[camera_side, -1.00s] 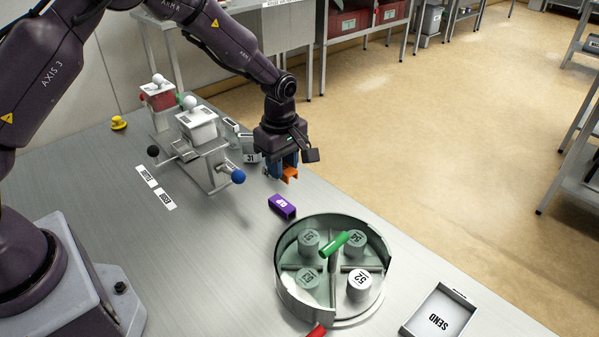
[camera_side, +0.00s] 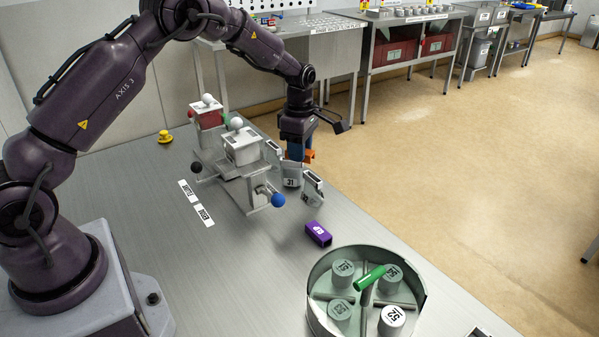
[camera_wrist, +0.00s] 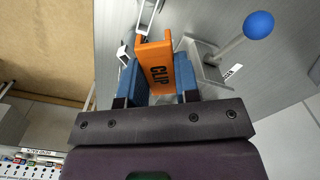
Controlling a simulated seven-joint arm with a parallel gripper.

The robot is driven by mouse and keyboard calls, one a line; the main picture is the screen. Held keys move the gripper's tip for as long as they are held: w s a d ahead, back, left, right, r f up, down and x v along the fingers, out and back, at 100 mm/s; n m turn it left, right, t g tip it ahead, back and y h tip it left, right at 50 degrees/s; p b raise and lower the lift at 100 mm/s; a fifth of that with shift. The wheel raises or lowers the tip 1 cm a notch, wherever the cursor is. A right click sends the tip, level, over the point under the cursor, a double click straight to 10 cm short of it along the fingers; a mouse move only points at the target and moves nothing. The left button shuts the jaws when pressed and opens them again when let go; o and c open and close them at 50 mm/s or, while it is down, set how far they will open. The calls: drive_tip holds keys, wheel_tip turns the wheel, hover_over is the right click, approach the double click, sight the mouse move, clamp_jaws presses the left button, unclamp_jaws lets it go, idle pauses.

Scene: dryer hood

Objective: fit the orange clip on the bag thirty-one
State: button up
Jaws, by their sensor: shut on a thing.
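My gripper (camera_side: 299,152) points down with its blue fingers shut on the orange clip (camera_side: 309,156). In the wrist view the clip (camera_wrist: 154,66), lettered CLIP, sits between the fingers (camera_wrist: 157,84). The bag thirty-one (camera_side: 291,181), a pale grey pouch marked 31, stands upright on the bench just below the fingers. The fingers partly cover the clip and the bag's top edge in the side view. I cannot tell whether the clip touches the bag.
Similar bags stand on either side, one behind (camera_side: 273,151) and one in front (camera_side: 312,188). A white-topped fixture with a blue ball knob (camera_side: 278,200) is close on the left. A purple block (camera_side: 318,234) and a round divided tray (camera_side: 318,311) lie nearer the front.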

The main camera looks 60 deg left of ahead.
drive_tip(key=a+n, duration=0.1)
drive_tip(key=a, duration=0.1)
drive_tip(key=w+a+n, duration=0.1)
drive_tip(key=a, duration=0.1)
drive_tip(key=w+a, duration=0.1)
drive_tip(key=a, duration=0.1)
drive_tip(key=shift+w+a+f+n, duration=0.1)
drive_tip(key=shift+a+f+n, duration=0.15)
drive_tip(key=shift+a+n, duration=0.15)
drive_tip(key=shift+f, duration=1.8)
drive_tip(key=shift+f, duration=1.05)
idle(0.8)
drive_tip(key=o, duration=1.4)
drive_tip(key=shift+o, duration=0.2)
drive_tip(key=shift+r, duration=0.15)
drive_tip(key=shift+r, duration=2.9)
